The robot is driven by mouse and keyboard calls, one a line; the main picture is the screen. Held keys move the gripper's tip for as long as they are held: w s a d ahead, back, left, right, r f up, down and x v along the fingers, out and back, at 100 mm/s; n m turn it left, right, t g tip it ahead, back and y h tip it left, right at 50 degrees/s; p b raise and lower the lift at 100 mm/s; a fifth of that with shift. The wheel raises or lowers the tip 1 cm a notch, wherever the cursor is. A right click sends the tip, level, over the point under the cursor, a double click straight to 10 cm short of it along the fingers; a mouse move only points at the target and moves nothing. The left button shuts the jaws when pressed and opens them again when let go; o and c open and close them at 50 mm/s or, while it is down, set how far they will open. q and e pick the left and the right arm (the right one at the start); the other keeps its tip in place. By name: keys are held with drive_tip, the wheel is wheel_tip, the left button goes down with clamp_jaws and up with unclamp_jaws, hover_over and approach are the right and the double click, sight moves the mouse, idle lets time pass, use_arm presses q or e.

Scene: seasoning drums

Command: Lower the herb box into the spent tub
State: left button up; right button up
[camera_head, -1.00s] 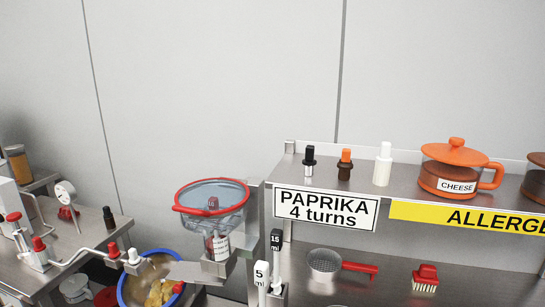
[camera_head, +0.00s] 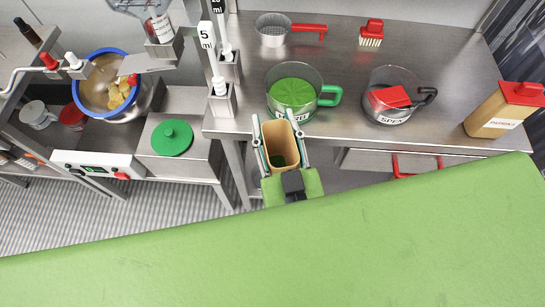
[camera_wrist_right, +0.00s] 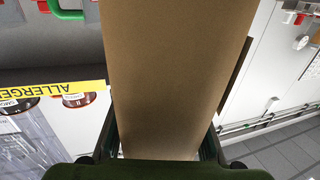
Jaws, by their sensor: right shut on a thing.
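The herb box (camera_head: 284,143) is a tall tan open-topped box with a little green inside. My right gripper (camera_head: 280,128) is shut around its sides and holds it at the bench's front edge, below the green-handled jug. The box also fills the middle of the right wrist view (camera_wrist_right: 175,75). The spent tub (camera_head: 376,82) is a clear tub with a dark handle and a label that reads as SPENT, partly legible. It stands on the bench to the right of the held box, with a red-topped object (camera_head: 391,97) inside. My left gripper is not in view.
A clear jug with green contents (camera_head: 293,92) stands between the held box and the back of the bench. Bare bench lies around the tub.

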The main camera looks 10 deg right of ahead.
drive_tip(key=w+d+r+p, duration=0.3)
drive_tip(key=d+r+p, duration=0.15)
drive_tip(key=d, duration=0.35)
drive_tip(key=w+d+r+p, duration=0.2)
drive_tip(key=d+r+p, duration=0.1)
drive_tip(key=d+r, duration=0.4)
drive_tip(key=w+d+p, duration=0.2)
drive_tip(key=w+d, duration=0.1)
drive_tip(key=d, duration=0.5)
drive_tip(key=w+d+p, duration=0.2)
drive_tip(key=w+d, duration=0.1)
drive_tip(key=d, duration=0.6)
drive_tip(key=shift+w, duration=0.15)
drive_tip(key=shift+w+p, duration=0.35)
drive_tip(key=shift+w, duration=0.4)
